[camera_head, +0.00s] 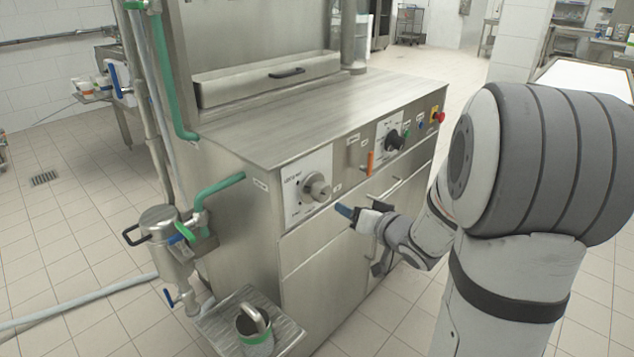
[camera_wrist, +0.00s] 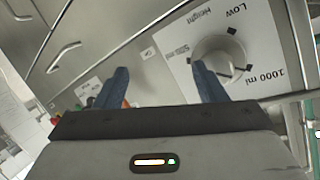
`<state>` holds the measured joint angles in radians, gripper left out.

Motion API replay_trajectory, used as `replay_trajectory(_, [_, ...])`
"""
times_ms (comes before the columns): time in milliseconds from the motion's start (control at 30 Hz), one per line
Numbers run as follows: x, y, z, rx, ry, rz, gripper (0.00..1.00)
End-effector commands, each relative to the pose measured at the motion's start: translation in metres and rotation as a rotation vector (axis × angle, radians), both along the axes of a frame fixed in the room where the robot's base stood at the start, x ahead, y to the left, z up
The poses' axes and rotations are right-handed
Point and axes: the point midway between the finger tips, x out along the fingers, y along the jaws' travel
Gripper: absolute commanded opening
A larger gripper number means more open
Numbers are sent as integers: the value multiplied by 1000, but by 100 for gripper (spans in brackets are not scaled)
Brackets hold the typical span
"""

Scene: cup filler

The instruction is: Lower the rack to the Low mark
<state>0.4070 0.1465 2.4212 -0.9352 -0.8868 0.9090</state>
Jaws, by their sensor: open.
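A round silver knob (camera_head: 316,187) sits on a white dial plate (camera_head: 293,192) at the left of the machine's front panel. In the wrist view the knob (camera_wrist: 220,57) appears upside down, with black marks around it and the words "Height", "LOW" and "1000 ml" on the plate (camera_wrist: 262,22). I cannot tell which mark the knob points to. My gripper (camera_head: 350,211) is open and empty, to the right of and a little below the knob. Its blue fingers also show in the wrist view (camera_wrist: 160,70), one overlapping the knob's edge in the picture. I cannot make out the rack.
A second dial (camera_head: 393,140), an orange-handled lever (camera_head: 370,163) and coloured buttons (camera_head: 421,125) line the panel to the right. Green-handled pipes (camera_head: 218,187) run on the machine's left side.

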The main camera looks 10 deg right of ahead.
Motion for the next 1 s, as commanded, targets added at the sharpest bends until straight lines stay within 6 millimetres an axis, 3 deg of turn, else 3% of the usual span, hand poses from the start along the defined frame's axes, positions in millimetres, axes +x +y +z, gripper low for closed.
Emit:
replay_trajectory(200, [-12, 16, 23, 277, -93, 196, 64])
replay_trajectory(433, [-20, 24, 31, 394, -118, 283, 64])
replay_trajectory(1000, [37, 67, 31, 397, -118, 285, 64])
